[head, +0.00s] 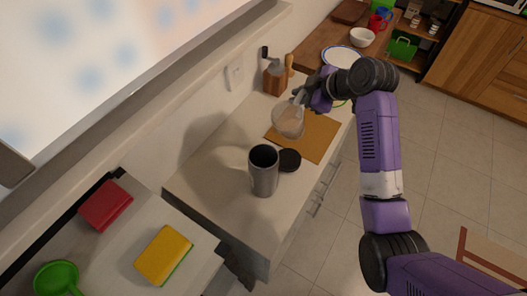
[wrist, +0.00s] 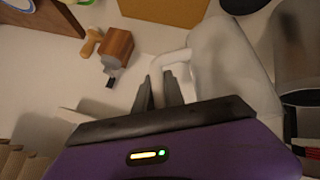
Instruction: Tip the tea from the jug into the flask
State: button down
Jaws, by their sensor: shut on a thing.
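The jug (head: 287,122) is a pale translucent vessel with brownish contents, held above the counter by the tan board. In the wrist view the jug (wrist: 225,65) is at upper right, its white handle between my fingers. My gripper (wrist: 165,88) is shut on that handle; in the head view my gripper (head: 306,97) is partly hidden by the arm. The flask (head: 264,172) is a grey metal cylinder standing upright and open on the counter, nearer than the jug and apart from it. It shows at the right edge of the wrist view (wrist: 297,60). A dark round lid (head: 289,160) lies beside the flask.
A tan board (head: 318,138) lies on the counter. A wooden grinder (head: 274,78) stands by the wall behind the jug. A plate (head: 341,56) and white bowl (head: 362,37) are farther back. A yellow sponge (head: 163,255) and red block (head: 105,206) lie at lower left.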

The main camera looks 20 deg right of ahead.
jog(key=shift+w+d+f+m+g+y+b, duration=1)
jog(key=shift+d+f+y+b, duration=0.45)
jog(key=shift+f, duration=1.6)
jog(key=r+p, duration=0.1)
jog(key=r, duration=0.1)
jog(key=r+p, duration=0.2)
jog(key=r, duration=0.1)
jog(key=shift+s+a+p, duration=0.1)
jog(key=shift+a+p, duration=0.1)
jog(key=shift+p, duration=0.1)
